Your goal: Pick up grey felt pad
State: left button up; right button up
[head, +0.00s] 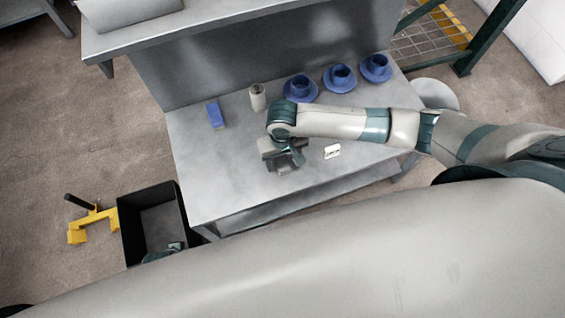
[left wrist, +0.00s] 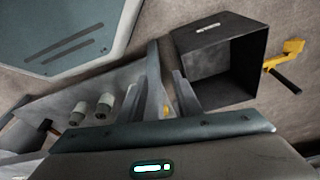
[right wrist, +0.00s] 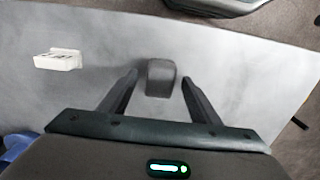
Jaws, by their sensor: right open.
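The grey felt pad (right wrist: 160,82) shows in the right wrist view as a small dark grey block on the grey table top. My right gripper (right wrist: 160,74) is open, with one finger to each side of the pad and gaps visible between. In the head view my right gripper (head: 287,160) is low over the front part of the table, and the pad is hard to tell from it. My left gripper (left wrist: 166,72) is in front of the black bin in its wrist view; its jaw state is unclear.
A small white labelled item (head: 332,151) lies right of my right gripper. A blue block (head: 215,115), a beige cylinder (head: 258,97) and three blue cups on saucers (head: 339,78) stand farther back. A black bin (head: 126,235) is left of the table (head: 200,180), beside a yellow item (head: 78,232).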

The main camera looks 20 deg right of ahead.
aim_at(285, 164)
jog(key=c, duration=1.1)
pick_arm(q)
jog(key=shift+w, duration=0.1)
pick_arm(e)
jog(key=shift+r, duration=0.1)
